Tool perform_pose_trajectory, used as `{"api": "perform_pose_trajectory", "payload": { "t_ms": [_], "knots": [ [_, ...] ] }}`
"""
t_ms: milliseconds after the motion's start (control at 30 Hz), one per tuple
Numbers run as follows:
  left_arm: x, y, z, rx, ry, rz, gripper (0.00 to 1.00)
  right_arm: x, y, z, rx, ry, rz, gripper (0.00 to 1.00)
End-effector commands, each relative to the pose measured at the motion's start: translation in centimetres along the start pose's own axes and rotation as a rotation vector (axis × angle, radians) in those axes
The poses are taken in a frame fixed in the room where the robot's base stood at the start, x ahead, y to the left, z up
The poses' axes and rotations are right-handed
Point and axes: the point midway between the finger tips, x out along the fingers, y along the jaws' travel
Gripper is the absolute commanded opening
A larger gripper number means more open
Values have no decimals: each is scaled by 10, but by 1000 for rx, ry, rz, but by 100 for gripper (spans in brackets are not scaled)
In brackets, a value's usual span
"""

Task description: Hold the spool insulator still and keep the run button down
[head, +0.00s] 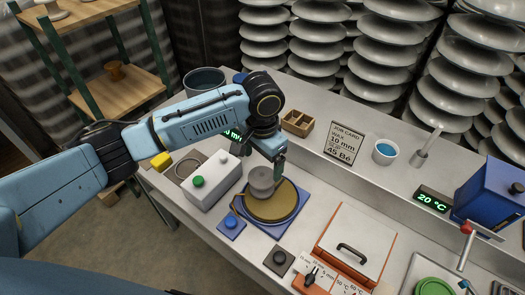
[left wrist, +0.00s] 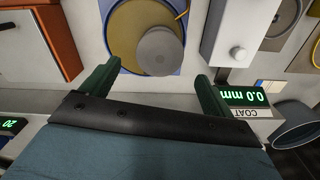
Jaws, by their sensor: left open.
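The grey spool insulator (head: 262,182) stands upright on a round gold plate (head: 272,208) with a blue base; it also shows in the left wrist view (left wrist: 160,50). My left gripper (head: 272,160) is open, at the spool's far side in the head view. In the left wrist view its green fingers (left wrist: 158,74) are spread wide, with the spool just ahead between their lines and nothing gripped. I see a green button (head: 198,181) on a white box, a blue button (head: 230,221) and a black button (head: 279,257); no label tells which is run. My right gripper is out of view.
An orange-sided box with a handled lid (head: 351,250) stands right of the plate. A job card (head: 345,144), wooden tray (head: 298,123) and blue-filled cup (head: 385,152) sit on the back ledge. A coat display (left wrist: 244,98) reads 0.0 mm.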

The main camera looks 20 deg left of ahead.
Motion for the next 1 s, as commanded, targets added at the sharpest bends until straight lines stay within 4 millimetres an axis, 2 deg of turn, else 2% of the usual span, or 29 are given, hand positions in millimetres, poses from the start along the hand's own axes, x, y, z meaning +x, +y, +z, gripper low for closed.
{"api": "perform_pose_trajectory", "payload": {
  "t_ms": [100,300,500,700,933,1000],
  "knots": [
    [26,0,0,1,-1,0,88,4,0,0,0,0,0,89],
    [64,1,0,1,0,0,88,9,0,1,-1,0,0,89],
    [89,0,0,1,1,-1,88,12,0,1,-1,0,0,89],
    [97,0,0,1,3,-1,88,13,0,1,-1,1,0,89],
    [98,0,0,2,3,-1,88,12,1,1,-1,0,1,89],
    [98,0,0,2,3,-1,80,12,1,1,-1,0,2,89]
  ]
}}
